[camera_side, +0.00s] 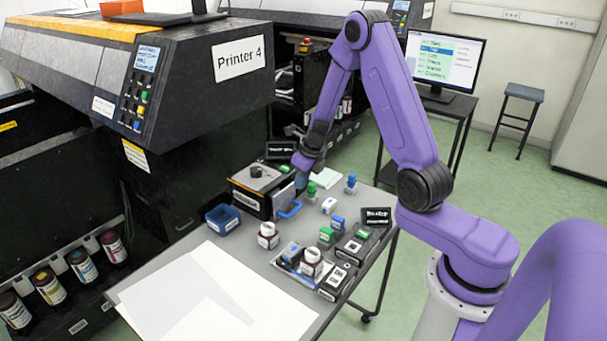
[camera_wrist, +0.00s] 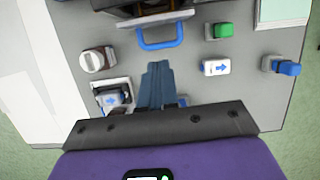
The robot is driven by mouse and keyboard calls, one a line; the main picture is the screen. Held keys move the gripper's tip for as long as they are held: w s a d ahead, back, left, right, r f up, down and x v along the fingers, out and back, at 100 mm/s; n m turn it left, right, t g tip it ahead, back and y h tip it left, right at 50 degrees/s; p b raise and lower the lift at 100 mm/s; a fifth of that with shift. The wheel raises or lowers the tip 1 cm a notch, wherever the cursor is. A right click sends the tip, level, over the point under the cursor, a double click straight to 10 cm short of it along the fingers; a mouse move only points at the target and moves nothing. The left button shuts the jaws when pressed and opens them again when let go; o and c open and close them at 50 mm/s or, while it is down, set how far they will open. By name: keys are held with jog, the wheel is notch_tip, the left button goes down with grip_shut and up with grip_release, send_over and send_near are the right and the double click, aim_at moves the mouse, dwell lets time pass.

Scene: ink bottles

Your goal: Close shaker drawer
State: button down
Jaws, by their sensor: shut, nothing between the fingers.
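The shaker (camera_side: 250,193) is a dark box with a round knob on top, on the grey table beside the printer. Its pale drawer front with a blue loop handle (camera_side: 289,210) faces the table's middle and appears to stand out from the body; how far is unclear. In the wrist view the blue handle (camera_wrist: 160,43) is at the top centre, with the dark shaker cut off above it. My gripper (camera_side: 301,186) is just to the right of the drawer in the side view. In the wrist view its blue fingers (camera_wrist: 158,66) are together and empty, apart from the handle.
A white-capped bottle (camera_side: 268,236) and a blue bin (camera_side: 222,218) stand left of the handle. A tray with a bottle (camera_side: 310,264) is in front. White sheets (camera_side: 205,290) cover the near left.

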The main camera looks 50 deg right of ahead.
notch_tip(320, 180, up, 2)
jog(key=m+t+y, duration=0.3)
jog(key=m+y, duration=0.2)
jog(key=m, duration=1.4)
send_near(298, 208)
jog(key=a+f, duration=0.1)
jog(key=f, duration=0.1)
jog(key=w+a+f, duration=0.1)
jog(key=f, duration=0.1)
jog(key=w+a+f, duration=0.1)
jog(key=a+f, duration=0.1)
jog(key=shift+f, duration=0.25)
jog(key=shift+w, duration=0.15)
jog(key=shift+w, duration=1.3)
jog(key=shift+a, duration=0.1)
jog(key=shift+r, duration=0.1)
